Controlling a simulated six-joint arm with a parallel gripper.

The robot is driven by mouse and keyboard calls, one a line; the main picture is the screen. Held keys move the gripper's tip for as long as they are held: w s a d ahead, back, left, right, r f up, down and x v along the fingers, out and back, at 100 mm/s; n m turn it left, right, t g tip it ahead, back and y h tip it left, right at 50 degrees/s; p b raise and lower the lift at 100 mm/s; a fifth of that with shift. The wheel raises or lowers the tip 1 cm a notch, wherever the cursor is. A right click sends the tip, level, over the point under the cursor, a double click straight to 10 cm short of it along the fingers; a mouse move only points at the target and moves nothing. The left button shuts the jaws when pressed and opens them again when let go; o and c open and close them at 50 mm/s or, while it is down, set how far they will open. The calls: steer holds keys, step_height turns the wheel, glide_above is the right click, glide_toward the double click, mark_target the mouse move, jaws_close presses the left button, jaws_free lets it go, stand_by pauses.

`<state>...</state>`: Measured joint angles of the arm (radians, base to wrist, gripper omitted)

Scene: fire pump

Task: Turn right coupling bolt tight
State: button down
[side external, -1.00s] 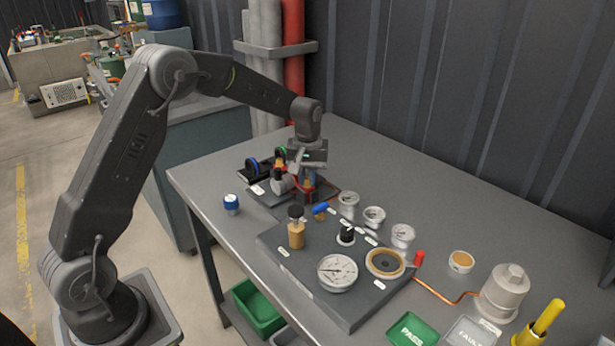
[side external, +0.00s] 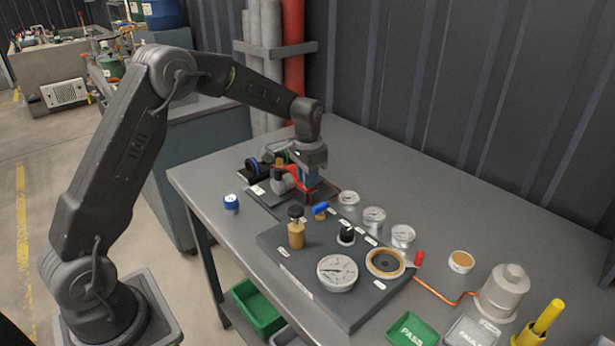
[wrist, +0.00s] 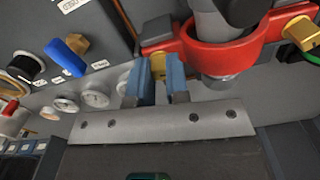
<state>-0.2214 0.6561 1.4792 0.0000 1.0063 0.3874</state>
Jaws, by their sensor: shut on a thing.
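The red coupling (wrist: 235,57) wraps around a grey pipe and shows in the side view (side external: 306,196) at the back left of the bench. A brass bolt (wrist: 158,66) sits on one end of it, and another brass bolt (wrist: 301,32) sits on the opposite end. My gripper (wrist: 158,78) points down over the coupling, with its blue fingers on either side of the first bolt and shut on it. In the side view my gripper (side external: 308,178) stands at the coupling's right side, and the held bolt is hidden there.
A dark panel with a large gauge (side external: 337,273), a blue-handled valve (side external: 320,209), a black knob (side external: 346,234) and a brass fitting (side external: 296,232) lies in front. Small gauges (side external: 374,217) stand right of the coupling. A blue cap (side external: 231,203) stands at left.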

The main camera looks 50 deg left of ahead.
steer(key=m, duration=0.4)
steer(key=shift+m, duration=2.8)
steer(key=c, duration=1.1)
jaws_free()
steer(key=shift+r, duration=4.05)
